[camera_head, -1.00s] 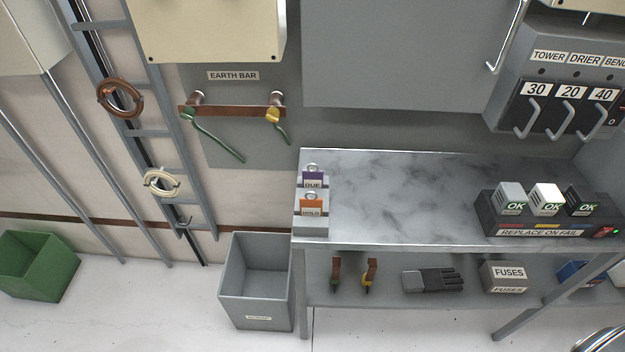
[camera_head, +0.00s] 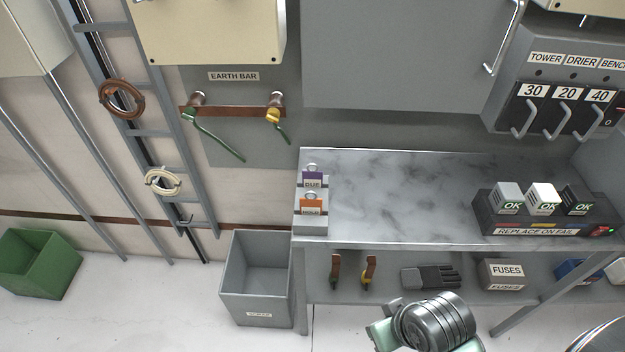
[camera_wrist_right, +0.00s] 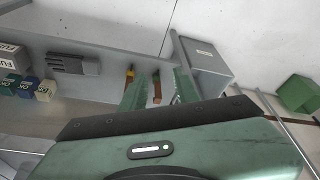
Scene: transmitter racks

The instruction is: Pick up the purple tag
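The purple tag (camera_head: 313,178) is marked "DUE" and stands upright with a metal loop on top. It is in the rear part of a small grey holder (camera_head: 311,225) at the left end of the bench top. An orange tag (camera_head: 311,205) marked "HOLD" stands in front of it. My right arm shows at the bottom of the head view, low in front of the bench and right of the tag. In the right wrist view my right gripper (camera_wrist_right: 160,88) is open, its green fingers apart with nothing held. The purple tag is not visible there. My left gripper is not in view.
The marble-patterned bench top (camera_head: 400,190) is clear between the holder and the black "REPLACE ON FAIL" tray (camera_head: 540,224). A glove (camera_head: 431,277) and FUSES box (camera_head: 503,273) lie on the lower shelf. A grey bin (camera_head: 257,290) stands left of the bench, below the earth bar (camera_head: 230,111).

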